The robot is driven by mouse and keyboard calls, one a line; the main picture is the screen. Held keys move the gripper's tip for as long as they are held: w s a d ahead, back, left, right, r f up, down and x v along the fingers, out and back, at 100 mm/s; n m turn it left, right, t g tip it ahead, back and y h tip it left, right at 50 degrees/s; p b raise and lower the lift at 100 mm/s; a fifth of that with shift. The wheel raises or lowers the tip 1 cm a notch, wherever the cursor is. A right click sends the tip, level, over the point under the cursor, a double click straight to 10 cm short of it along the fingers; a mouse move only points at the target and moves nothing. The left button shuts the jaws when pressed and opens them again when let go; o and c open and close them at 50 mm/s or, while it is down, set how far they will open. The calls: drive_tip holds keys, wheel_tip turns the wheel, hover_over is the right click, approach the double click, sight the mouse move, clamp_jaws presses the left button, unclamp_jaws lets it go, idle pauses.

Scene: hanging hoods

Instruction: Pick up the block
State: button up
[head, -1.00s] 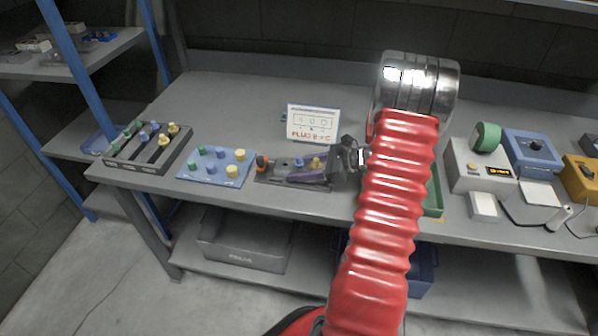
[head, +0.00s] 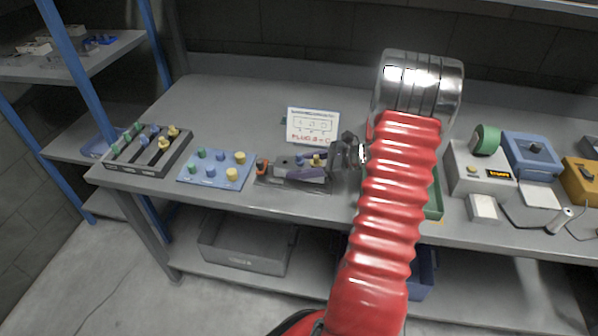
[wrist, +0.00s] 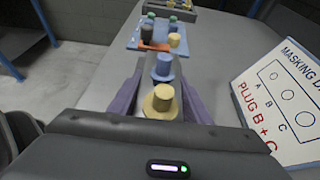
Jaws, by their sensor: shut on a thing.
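The grey block (head: 284,163) is at the front middle of the bench, with a blue plug and a yellow plug (head: 315,160) standing in its top. My gripper (head: 307,174) reaches in from the right and is shut on the block, its purple fingers along the block's sides. In the wrist view the purple fingers (wrist: 158,95) flank the yellow plug (wrist: 160,103) and blue plug (wrist: 163,68). The block's underside is hidden, but in the head view it appears slightly raised over a dark fixture (head: 322,188).
An orange-and-black part (head: 262,166) stands at the block's left end. Left are a blue plug board (head: 218,180) and a grey rack (head: 150,168). A sign (head: 313,126) reading "PLUG B + C" stands behind.

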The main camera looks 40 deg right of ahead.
sight(299, 154)
wheel_tip(299, 154, up, 8)
drive_tip(key=shift+r, duration=0.1)
idle(0.8)
